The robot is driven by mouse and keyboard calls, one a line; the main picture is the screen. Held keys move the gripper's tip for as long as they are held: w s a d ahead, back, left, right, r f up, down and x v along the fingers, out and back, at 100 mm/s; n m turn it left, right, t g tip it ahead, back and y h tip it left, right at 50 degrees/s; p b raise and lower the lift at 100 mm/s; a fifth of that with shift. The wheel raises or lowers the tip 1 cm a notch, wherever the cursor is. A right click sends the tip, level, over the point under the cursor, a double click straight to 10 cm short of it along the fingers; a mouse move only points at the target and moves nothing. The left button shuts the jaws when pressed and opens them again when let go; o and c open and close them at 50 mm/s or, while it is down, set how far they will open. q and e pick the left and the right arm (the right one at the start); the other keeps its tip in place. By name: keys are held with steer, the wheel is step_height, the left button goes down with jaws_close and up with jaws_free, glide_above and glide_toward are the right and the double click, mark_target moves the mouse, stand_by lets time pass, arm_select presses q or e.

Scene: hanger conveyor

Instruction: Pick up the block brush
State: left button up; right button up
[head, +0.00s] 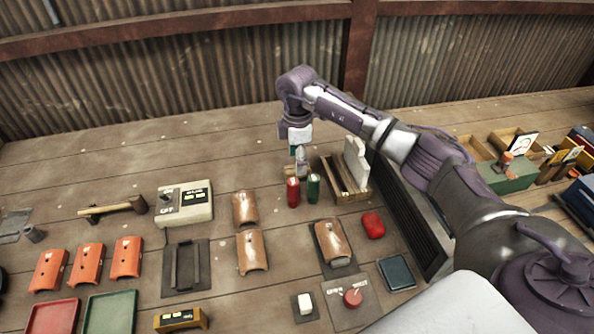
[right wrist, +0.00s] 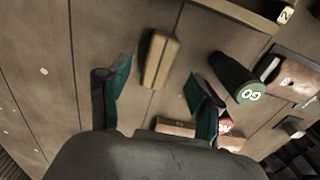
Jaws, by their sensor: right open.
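The block brush, a tan wooden block with a dark side (right wrist: 160,60), lies on the plank table in the right wrist view. My right gripper (right wrist: 157,84) is open and empty, with one teal-padded finger on each side of the brush's line. The brush appears just beyond the fingertips, and I cannot tell the exact gap. In the head view my right gripper (head: 300,155) points down behind the red and green cylinders. There the gripper and cylinders largely hide the brush. My left gripper is not in view.
A green cylinder marked GO (right wrist: 236,80) stands close to the right finger; it also shows in the head view (head: 313,188). A red cylinder (head: 293,192) stands beside it. A wooden crate (head: 342,188) is just right. Bare planks lie behind and left of the gripper.

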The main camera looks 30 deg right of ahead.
step_height(320, 180, down, 4)
steer(key=shift+w+r+p, duration=0.1)
steer(key=shift+p, duration=0.65)
steer(key=shift+f, duration=0.5)
jaws_close()
step_height(320, 180, up, 9)
steer(key=shift+f+b, duration=0.1)
steer(key=shift+b, duration=1.1)
steer(key=shift+r, duration=0.7)
